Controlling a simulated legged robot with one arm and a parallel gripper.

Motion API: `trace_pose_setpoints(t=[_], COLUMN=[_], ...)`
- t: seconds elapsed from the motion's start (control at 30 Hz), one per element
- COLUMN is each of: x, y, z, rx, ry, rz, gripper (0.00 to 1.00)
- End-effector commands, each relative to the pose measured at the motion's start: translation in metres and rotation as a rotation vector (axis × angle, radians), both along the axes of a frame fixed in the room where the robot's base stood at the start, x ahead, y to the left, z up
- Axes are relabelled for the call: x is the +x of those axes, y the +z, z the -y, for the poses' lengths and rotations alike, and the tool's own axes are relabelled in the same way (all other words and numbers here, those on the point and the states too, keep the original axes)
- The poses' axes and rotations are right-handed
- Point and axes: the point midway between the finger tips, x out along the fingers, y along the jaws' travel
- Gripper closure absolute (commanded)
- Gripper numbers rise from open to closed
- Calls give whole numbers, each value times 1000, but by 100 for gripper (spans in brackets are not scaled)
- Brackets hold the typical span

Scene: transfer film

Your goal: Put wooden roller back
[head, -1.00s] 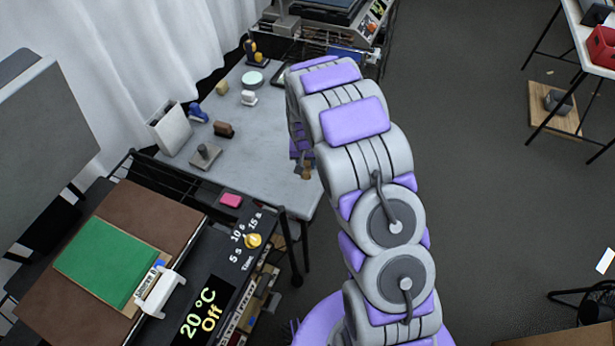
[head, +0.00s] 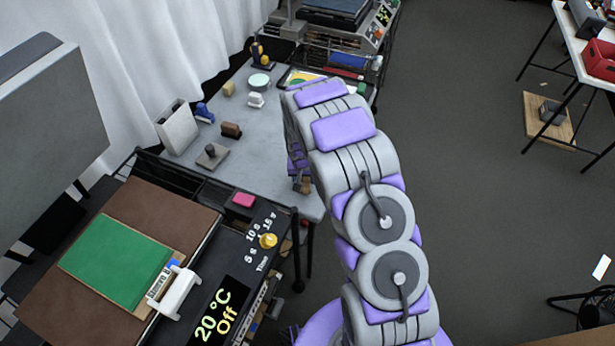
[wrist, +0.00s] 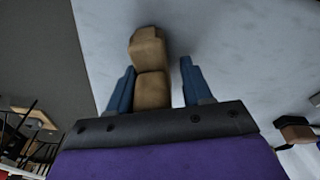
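A brown wooden piece (wrist: 150,75), perhaps the wooden roller, lies between the two blue fingers of my gripper (wrist: 157,65) in the wrist view. A gap shows between it and the right finger; the left finger is close to it, and I cannot tell if they touch. The gripper is open around it. In the head view, a small brown part (head: 305,185) shows at the table's front right edge, below my gripper, which is mostly hidden behind my arm. Another brown block (head: 231,130) sits farther left on the grey table (head: 255,160).
A grey block with a knob (head: 212,155), a white holder (head: 177,127) and several small items stand on the table. A heat press (head: 115,260) with a green sheet and a pink block (head: 243,200) is at front left. Open floor lies right.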

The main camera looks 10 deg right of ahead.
Motion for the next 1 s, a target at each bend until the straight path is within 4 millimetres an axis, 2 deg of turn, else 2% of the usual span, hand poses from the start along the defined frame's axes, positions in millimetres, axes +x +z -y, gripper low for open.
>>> trace_pose_setpoints(t=[0.03,0.1,0.27,0.63,0.83,1.0], x=[0,0,0,0,-2,-6], y=[0,0,0,2,20,51], z=[4,7,15,1,5,11], rx=[5,10,19,1,8,16], ry=[-2,-5,-5,-2,-4,-4], rz=[0,0,1,-1,1,4], gripper=[46,39,38,38,38,38])
